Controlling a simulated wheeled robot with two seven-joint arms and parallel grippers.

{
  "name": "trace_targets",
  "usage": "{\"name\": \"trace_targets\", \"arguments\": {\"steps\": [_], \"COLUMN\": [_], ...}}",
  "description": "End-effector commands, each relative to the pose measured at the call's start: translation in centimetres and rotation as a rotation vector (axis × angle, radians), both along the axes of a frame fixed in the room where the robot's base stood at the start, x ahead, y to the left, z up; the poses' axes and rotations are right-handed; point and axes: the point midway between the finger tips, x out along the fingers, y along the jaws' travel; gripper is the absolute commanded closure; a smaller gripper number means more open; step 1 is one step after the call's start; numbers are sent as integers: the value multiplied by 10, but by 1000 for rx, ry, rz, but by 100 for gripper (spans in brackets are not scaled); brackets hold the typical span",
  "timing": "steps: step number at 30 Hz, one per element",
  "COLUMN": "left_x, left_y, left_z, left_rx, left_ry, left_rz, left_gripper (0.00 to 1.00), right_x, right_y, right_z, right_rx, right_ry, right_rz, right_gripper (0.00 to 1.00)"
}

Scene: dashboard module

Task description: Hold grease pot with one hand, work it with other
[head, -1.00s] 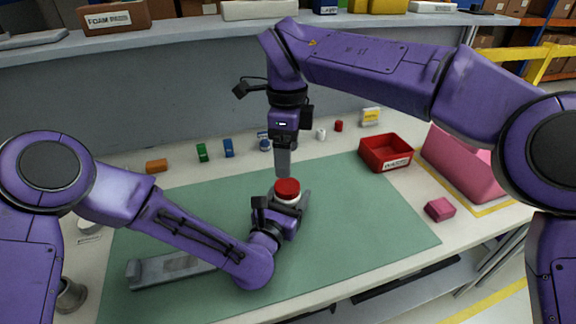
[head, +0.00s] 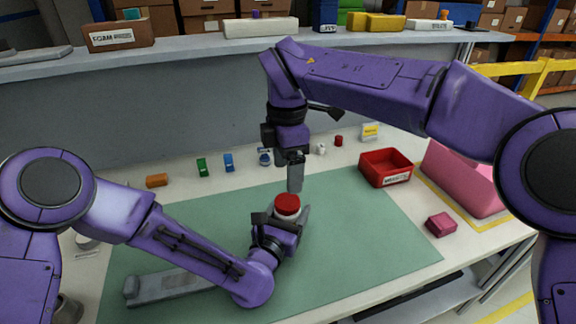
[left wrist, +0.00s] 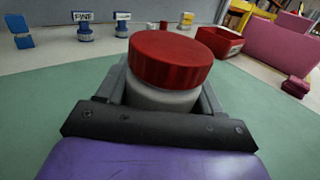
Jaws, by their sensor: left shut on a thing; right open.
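The grease pot, a white pot with a red lid (head: 287,205), stands upright on the green mat (head: 350,230). Its red lid (left wrist: 170,60) and part of its white body (left wrist: 160,98) fill the middle of the left wrist view. My left gripper (head: 290,218) is shut around the white body, below the lid. My right gripper (head: 296,174) points down just above the lid, apart from it. It is open and empty; its fingers overlap in the head view.
A red bin (head: 385,167) stands right of the mat, with a pink box (head: 441,224) and a large pink container (head: 462,178) farther right. Small bottles and blocks, such as a green one (head: 202,167), line the back. A grey part (head: 170,285) lies front left.

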Motion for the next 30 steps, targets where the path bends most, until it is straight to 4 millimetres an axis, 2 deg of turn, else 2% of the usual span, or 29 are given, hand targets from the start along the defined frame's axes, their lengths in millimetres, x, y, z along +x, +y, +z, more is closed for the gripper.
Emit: {"name": "trace_targets", "arguments": {"steps": [4, 13, 18, 24, 25, 27, 30], "left_x": [0, 0, 0, 0, 0, 0, 0], "left_y": [0, 0, 0, 0, 0, 0, 0], "left_z": [0, 0, 0, 0, 0, 0, 0], "left_rx": [0, 0, 0, 0, 0, 0, 0], "left_ry": [-1, -1, -1, -1, -1, -1, -1], "left_rz": [0, 0, 0, 0, 0, 0, 0], "left_gripper": [100, 100, 100, 100, 100, 100, 100], "right_x": [0, 0, 0, 0, 0, 0, 0], "right_y": [0, 0, 0, 0, 0, 0, 0], "right_z": [-16, -68, -79, -80, -80, -79, -79], "right_rx": [-3, -2, -1, 0, 0, 0, 0], "right_ry": [2, 2, 1, 0, 0, 0, 0], "right_rz": [-18, -16, -16, -15, -15, -15, -15], "right_gripper": [20, 20, 20, 20, 27, 50, 78]}}
